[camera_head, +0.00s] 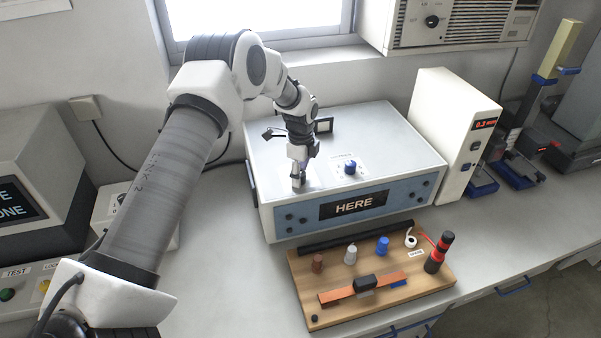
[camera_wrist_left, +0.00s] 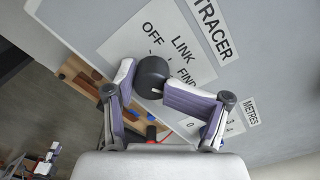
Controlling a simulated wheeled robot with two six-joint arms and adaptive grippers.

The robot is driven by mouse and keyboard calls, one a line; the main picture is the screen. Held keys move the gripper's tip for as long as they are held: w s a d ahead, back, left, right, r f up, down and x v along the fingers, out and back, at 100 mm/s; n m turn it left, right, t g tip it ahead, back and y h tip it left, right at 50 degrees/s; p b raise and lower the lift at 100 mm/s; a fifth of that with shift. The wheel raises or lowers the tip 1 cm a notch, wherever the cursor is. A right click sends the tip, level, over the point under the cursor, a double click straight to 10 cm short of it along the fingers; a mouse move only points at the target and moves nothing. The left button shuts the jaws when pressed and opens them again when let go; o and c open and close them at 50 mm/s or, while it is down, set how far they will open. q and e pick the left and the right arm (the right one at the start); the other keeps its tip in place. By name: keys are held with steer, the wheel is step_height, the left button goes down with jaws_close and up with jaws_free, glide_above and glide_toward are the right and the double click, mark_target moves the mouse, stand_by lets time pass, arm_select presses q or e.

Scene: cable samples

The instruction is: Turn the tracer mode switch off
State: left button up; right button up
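The tracer is a grey-white box (camera_head: 270,215) with a blue front panel and a display reading "HERE". The wrist view shows its mode switch, a round black knob (camera_wrist_left: 152,76), on a white plate (camera_wrist_left: 122,45) marked OFF, LINK and FIND, beside a TRACER label (camera_wrist_left: 212,30). My left gripper (camera_head: 298,176) points down at the left part of the box top. In the wrist view its fingers (camera_wrist_left: 150,88) are on either side of the knob and appear to touch it. The knob's pointer is not readable. In the head view the gripper hides the knob. My right gripper is not in view.
A blue knob (camera_head: 350,167) stands right of my gripper on the box top. A wooden board (camera_head: 300,290) with small parts lies in front. A white instrument with a red display (camera_head: 455,140) stands at the right, near the box. The window wall is behind.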

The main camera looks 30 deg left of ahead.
arm_select(q)
steer(key=shift+s+d+r, duration=0.1)
steer(key=shift+s+r, duration=0.15)
steer(key=shift+s, duration=0.2)
jaws_close()
steer(key=shift+s+r, duration=0.25)
steer(key=shift+o, duration=0.3)
jaws_free()
steer(key=o, duration=0.5)
steer(key=shift+w+f, duration=0.15)
steer(key=shift+w, duration=0.05)
steer(key=shift+o, duration=0.7)
steer(key=shift+w+f, duration=0.2)
steer(key=shift+w, duration=0.1)
steer(key=shift+s+r, duration=0.2)
steer(key=shift+s, duration=0.05)
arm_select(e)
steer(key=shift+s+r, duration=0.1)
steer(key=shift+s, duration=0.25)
arm_select(q)
steer(key=shift+w, duration=0.1)
